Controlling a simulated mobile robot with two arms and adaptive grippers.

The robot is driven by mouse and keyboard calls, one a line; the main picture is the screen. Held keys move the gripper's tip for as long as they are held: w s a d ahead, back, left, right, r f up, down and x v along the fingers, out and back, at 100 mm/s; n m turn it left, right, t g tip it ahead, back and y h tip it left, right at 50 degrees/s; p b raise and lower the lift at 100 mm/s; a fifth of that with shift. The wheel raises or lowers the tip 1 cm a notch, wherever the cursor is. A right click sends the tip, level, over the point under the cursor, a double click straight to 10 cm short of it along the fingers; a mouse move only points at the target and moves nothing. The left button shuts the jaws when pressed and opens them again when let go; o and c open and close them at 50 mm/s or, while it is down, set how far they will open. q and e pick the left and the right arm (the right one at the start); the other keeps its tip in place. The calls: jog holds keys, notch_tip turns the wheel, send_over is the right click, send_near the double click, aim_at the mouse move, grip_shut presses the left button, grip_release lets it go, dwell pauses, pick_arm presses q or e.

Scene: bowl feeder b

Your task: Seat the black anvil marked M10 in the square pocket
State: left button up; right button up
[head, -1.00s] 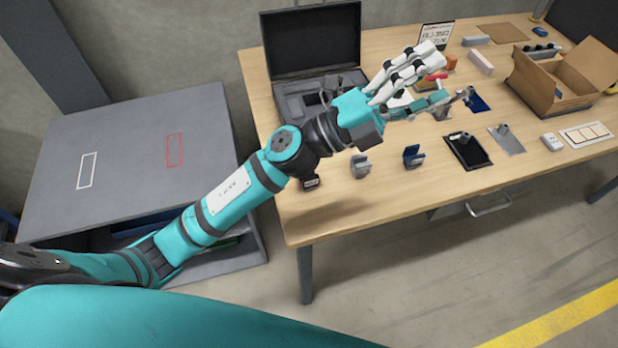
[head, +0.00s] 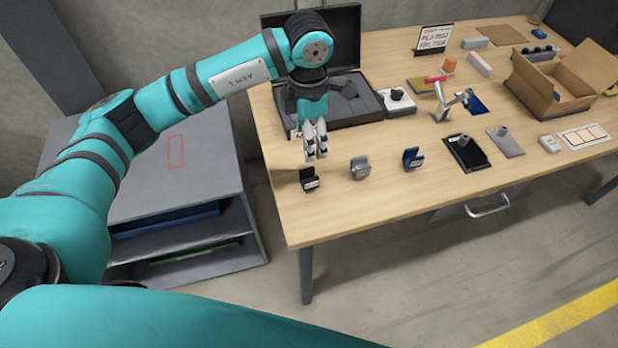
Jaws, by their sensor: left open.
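A black anvil (head: 310,181) with a small white label stands near the front left of the wooden table; its lettering is too small to read. A grey anvil (head: 360,168) and a blue anvil (head: 412,158) stand in a row to its right. My left gripper (head: 316,154) points down just above and slightly behind the black anvil, open and empty, with white fingers. I cannot make out the square pocket for certain. My right gripper is out of view.
An open black case (head: 358,45) with grey foam stands behind my left gripper. A white device (head: 397,103) with a black knob sits beside it. A black tray (head: 482,163), a grey plate (head: 514,150) and a cardboard box (head: 540,85) are to the right.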

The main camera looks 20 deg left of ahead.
pick_arm(q)
jog(key=p, duration=0.2)
send_over(309, 174)
jog(key=s, duration=0.1)
notch_tip(309, 174, down, 8)
jog(key=shift+s+d+f, duration=0.15)
jog(key=shift+f, duration=0.1)
jog(key=shift+f+p, duration=0.55)
notch_tip(309, 174, down, 4)
jog(key=shift+r+p, duration=0.2)
jog(key=shift+p, duration=0.5)
jog(key=shift+w+f, duration=0.2)
jog(key=shift+f, duration=0.15)
jog(key=shift+r, duration=0.1)
grip_shut()
